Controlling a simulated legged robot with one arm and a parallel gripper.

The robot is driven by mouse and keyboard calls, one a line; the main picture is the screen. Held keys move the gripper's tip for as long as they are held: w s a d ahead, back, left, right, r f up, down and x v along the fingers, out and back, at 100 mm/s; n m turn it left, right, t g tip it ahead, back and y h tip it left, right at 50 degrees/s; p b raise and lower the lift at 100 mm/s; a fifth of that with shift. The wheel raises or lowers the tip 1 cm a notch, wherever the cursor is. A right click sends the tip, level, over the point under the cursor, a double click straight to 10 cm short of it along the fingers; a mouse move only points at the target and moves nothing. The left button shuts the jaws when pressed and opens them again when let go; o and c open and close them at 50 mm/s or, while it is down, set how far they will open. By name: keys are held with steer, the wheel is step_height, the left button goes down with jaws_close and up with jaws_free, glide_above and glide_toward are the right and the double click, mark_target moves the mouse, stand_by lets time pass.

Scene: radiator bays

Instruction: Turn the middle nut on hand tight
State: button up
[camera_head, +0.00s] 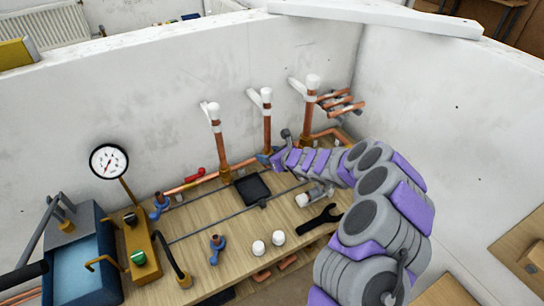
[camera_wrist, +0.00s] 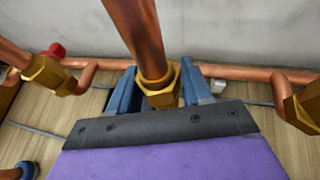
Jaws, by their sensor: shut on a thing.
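The middle nut (camera_wrist: 160,88) is a brass hex nut at the foot of the middle copper pipe (camera_wrist: 138,32). In the wrist view the blue jaws of my gripper (camera_wrist: 159,84) stand on either side of it, shut on it. In the head view the middle pipe (camera_head: 267,132) rises to a white fitting on the wall, and my gripper (camera_head: 268,158) is at its base. The nut cannot be made out there. Other brass nuts show at the left (camera_wrist: 45,73) and right (camera_wrist: 305,105) of the wrist view.
A horizontal copper pipe (camera_wrist: 225,72) runs along the wall behind. On the wooden bench lie a black tray (camera_head: 252,188), a dark wrench (camera_head: 320,217) and two white caps (camera_head: 268,243). A pressure gauge (camera_head: 109,161) and a blue tank (camera_head: 85,275) stand left. Side walls enclose the bay.

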steer(key=shift+d+m+t+h+b, duration=0.1)
steer(key=shift+m+t+h+b, duration=0.25)
steer(key=shift+b, duration=1.1)
steer(key=o, duration=0.8)
steer(key=shift+o, duration=0.2)
steer(key=p+v, duration=0.1)
steer(key=v, duration=0.9)
